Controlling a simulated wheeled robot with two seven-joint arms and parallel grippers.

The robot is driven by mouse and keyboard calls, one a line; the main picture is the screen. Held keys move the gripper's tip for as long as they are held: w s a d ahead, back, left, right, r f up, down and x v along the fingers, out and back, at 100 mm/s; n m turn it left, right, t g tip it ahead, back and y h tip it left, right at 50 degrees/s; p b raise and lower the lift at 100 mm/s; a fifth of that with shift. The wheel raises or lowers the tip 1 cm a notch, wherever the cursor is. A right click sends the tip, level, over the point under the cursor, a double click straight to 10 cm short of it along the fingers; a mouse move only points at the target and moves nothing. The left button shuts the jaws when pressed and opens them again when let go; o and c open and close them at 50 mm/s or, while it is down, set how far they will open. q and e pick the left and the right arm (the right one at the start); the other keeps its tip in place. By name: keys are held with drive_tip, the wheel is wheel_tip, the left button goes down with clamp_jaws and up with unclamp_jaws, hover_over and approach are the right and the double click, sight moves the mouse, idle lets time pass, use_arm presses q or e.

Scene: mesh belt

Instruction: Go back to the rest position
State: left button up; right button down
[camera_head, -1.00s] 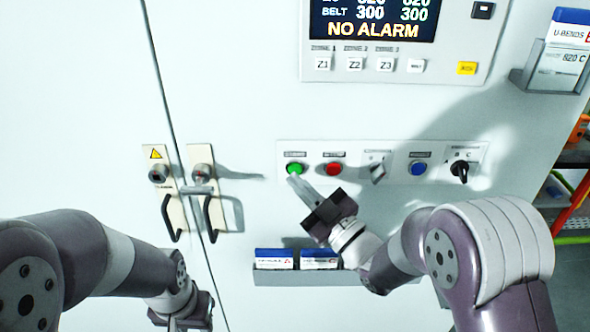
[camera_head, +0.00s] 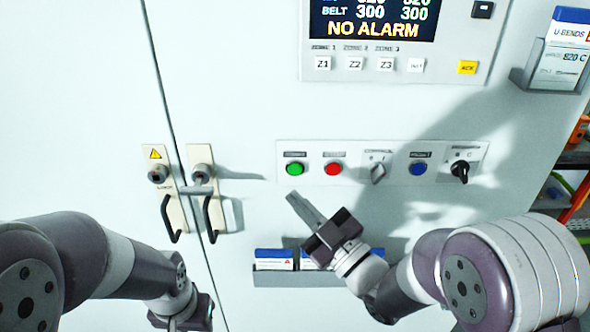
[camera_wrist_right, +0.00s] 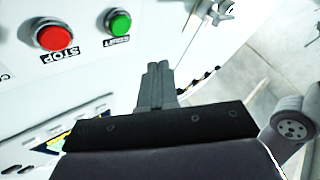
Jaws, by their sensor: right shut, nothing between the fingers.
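My right gripper (camera_head: 298,203) is shut and empty in the head view. Its fingertips are below the green button (camera_head: 294,169) and apart from it. In the right wrist view the shut fingers (camera_wrist_right: 157,72) point toward the panel, below the green START button (camera_wrist_right: 118,22) and the red STOP button (camera_wrist_right: 54,36). My left gripper (camera_head: 185,318) is at the bottom left of the head view, cut off by the frame edge, and its fingers do not show clearly.
The button panel (camera_head: 380,150) also carries a red button, a selector, a blue button and a black rotary switch. A card rack (camera_head: 300,279) is below, partly behind my right gripper. Door handles (camera_head: 212,212) stick out at the left. The display (camera_head: 372,20) reads NO ALARM.

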drive_tip(key=s+d+f+m+g+h, duration=0.1)
drive_tip(key=d+f+m+g+h, duration=0.4)
drive_tip(key=f, duration=0.4)
drive_tip(key=s+d+f+m+g+h, duration=0.1)
drive_tip(key=d+f+m+g+h, duration=0.15)
drive_tip(key=d+f+h, duration=0.4)
drive_tip(key=s+d+f+m+g+h, duration=0.1)
drive_tip(key=s+d+m+g, duration=0.1)
drive_tip(key=s, duration=0.3)
drive_tip(key=s+d+f+m+g+h, duration=0.1)
drive_tip(key=s+d+m+g+h, duration=0.1)
drive_tip(key=s, duration=0.4)
drive_tip(key=d+m+g, duration=0.1)
drive_tip(key=m+g, duration=0.1)
drive_tip(key=shift+s+d+f+g, duration=0.15)
drive_tip(key=shift+s+d+g, duration=0.15)
drive_tip(key=shift+g, duration=0.05)
drive_tip(key=shift+m, duration=0.25)
